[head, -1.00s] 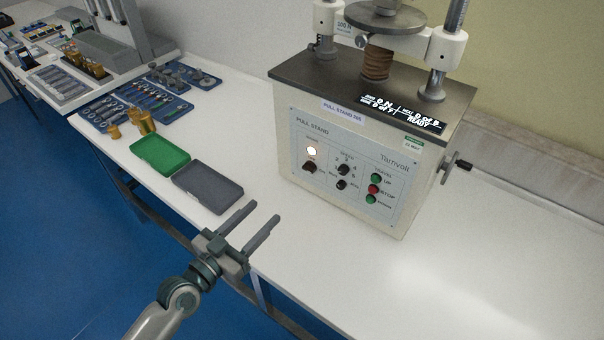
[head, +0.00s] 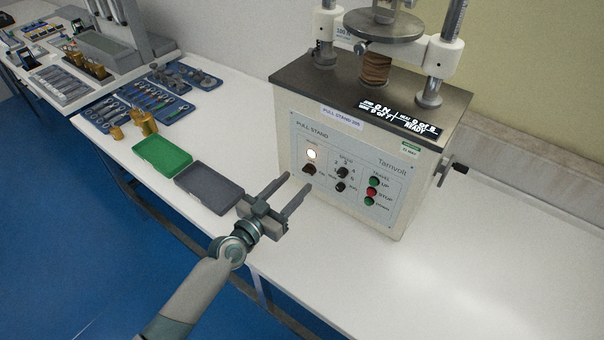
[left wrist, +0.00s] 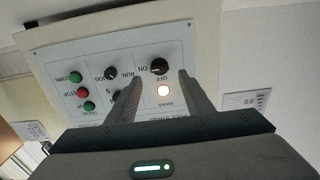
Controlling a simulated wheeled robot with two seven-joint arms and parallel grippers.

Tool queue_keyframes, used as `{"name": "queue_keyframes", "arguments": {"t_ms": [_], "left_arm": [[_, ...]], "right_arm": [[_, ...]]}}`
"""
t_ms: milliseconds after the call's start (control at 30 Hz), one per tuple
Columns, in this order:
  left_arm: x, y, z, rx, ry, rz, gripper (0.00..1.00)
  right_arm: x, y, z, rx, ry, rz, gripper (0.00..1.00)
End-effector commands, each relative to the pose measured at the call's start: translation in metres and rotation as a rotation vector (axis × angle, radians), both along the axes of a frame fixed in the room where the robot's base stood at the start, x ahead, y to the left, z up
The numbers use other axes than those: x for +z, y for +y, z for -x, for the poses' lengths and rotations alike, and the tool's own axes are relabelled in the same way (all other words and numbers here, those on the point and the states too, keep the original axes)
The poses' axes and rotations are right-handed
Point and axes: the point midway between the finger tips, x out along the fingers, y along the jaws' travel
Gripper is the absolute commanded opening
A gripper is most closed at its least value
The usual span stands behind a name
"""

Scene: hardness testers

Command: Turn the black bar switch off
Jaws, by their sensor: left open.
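The black bar switch (head: 309,170) is on the left of the tester's front panel, just below a lit white lamp (head: 311,154). In the left wrist view the switch (left wrist: 159,66) shows beside ON and OFF labels, with the glowing lamp (left wrist: 163,91) near it. My left gripper (head: 298,181) is open and empty, its fingers pointing at the panel close to the switch. In the left wrist view the switch lies just beyond and between the two fingertips (left wrist: 161,77). I cannot tell contact; they look apart. My right gripper is not in view.
The panel also carries two dark selector knobs (head: 342,172), and green and red buttons (head: 372,191) to the right. A grey tray (head: 208,187) and a green tray (head: 162,156) lie left of the tester. The white bench (head: 450,270) is clear at the right front.

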Motion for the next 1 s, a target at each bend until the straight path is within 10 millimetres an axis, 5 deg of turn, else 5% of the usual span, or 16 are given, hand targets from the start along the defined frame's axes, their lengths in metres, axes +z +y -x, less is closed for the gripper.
{"name": "queue_keyframes", "arguments": {"t_ms": [300,733,900,1000], "left_arm": [[0.0,-0.023,-0.032,0.0,0.0,0.0,0.47],[0.0,-0.027,-0.037,0.0,-0.001,-0.001,0.47],[0.0,-0.026,-0.037,0.0,-0.001,-0.001,0.06],[0.0,-0.026,-0.036,0.0,0.0,-0.001,0.06]], "right_arm": [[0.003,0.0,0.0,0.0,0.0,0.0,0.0],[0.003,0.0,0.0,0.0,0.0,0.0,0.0],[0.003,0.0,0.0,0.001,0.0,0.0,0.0],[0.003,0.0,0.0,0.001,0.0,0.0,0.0]]}}
